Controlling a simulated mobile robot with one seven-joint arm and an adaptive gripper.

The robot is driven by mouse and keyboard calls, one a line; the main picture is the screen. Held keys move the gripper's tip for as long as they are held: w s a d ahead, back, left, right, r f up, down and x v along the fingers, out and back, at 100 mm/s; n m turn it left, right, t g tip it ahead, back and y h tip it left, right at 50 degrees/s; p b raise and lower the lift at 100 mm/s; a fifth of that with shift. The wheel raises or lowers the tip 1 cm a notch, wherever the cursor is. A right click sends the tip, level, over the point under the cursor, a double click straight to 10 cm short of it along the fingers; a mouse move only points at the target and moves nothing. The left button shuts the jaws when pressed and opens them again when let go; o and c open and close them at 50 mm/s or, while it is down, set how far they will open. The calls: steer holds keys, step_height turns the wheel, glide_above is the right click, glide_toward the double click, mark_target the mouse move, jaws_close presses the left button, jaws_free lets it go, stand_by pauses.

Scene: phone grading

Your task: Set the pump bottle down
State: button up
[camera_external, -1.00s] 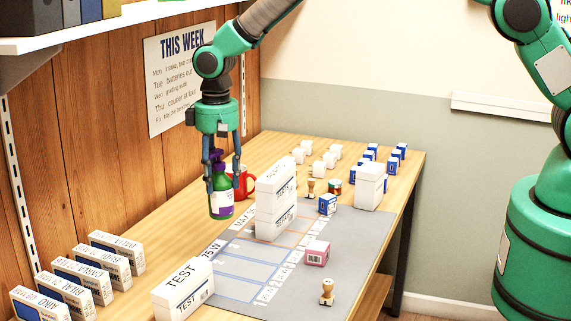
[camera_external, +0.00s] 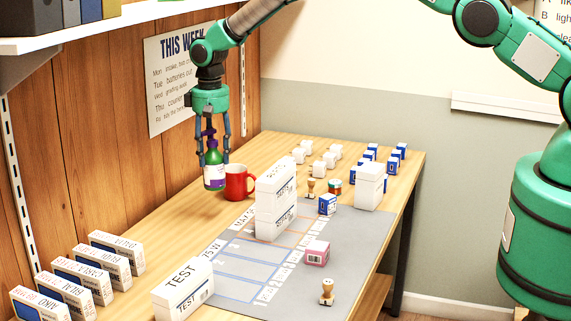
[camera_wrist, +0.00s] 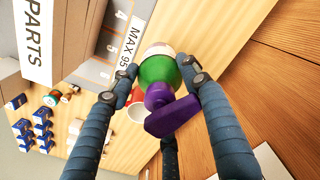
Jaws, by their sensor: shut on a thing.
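The green pump bottle (camera_external: 214,169) has a purple pump head and a white and purple label. It is upright between the fingers of my gripper (camera_external: 213,160), which is shut on it and points down. The bottle appears left of the red mug, over the wooden table near the plank wall. I cannot tell whether its base touches the table. In the wrist view the bottle (camera_wrist: 157,72) is seen from above, with its purple pump head nearest the camera, between my gripper's fingertips (camera_wrist: 158,72).
The red mug (camera_external: 238,183) stands close to the bottle's right. A tall stack of white boxes (camera_external: 276,205) stands on the grey mat (camera_external: 345,235). Several white cartons (camera_external: 118,252) line the table's left side. Bare wood (camera_external: 165,220) lies in front of the bottle.

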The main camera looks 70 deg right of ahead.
mark_target(214, 185)
steer(key=shift+w+d+f, duration=0.1)
steer(key=shift+w+d, duration=0.15)
steer(key=shift+d, duration=0.3)
steer(key=shift+f, duration=2.9)
steer(key=shift+f+p, duration=0.1)
steer(key=shift+p, duration=0.2)
steer(key=shift+f, duration=1.95)
steer(key=shift+f, duration=0.2)
steer(key=o, duration=1.4)
steer(key=shift+c, duration=0.2)
steer(key=shift+r, duration=0.15)
